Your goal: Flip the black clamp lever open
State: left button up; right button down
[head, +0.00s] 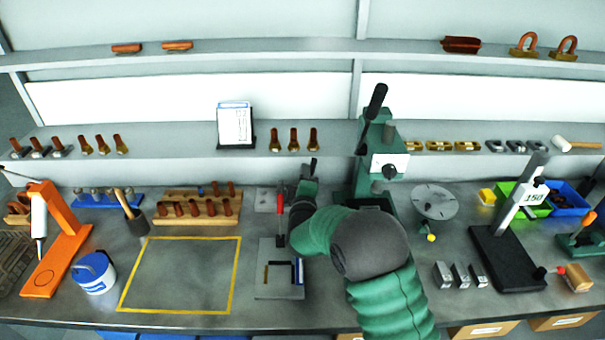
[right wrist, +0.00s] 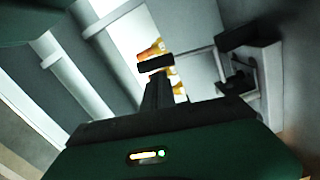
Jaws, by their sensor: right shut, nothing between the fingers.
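My right gripper (head: 311,172) is shut and empty, above the back of the bench, left of the green arbor press; its dark fingers (right wrist: 157,95) show at the middle of the right wrist view. A black bar (right wrist: 155,62) on a thin grey rod, seemingly the clamp lever, lies across the fingertips there. I cannot tell whether they touch. The rod runs right to a grey bracket with dark parts (right wrist: 240,72). In the head view my gripper and arm hide much of this spot. My left gripper is not in view.
A red-handled upright tool (head: 280,203) stands by a grey fixture plate (head: 278,291). The green press (head: 375,165) with a long black handle stands close right. Copper-tipped parts (head: 294,138) line the shelf behind. The yellow-taped square (head: 180,275) is empty.

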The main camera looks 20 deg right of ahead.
jog(key=s+d+f+m+b, duration=0.1)
jog(key=d+f+m+b, duration=0.1)
jog(key=d+m+b, duration=0.4)
jog(key=shift+s+d+f+m, duration=0.4)
jog(key=shift+d+m, duration=0.05)
jog(key=shift+m, duration=0.45)
jog(key=shift+s+f+b, duration=0.1)
jog(key=shift+b, duration=0.2)
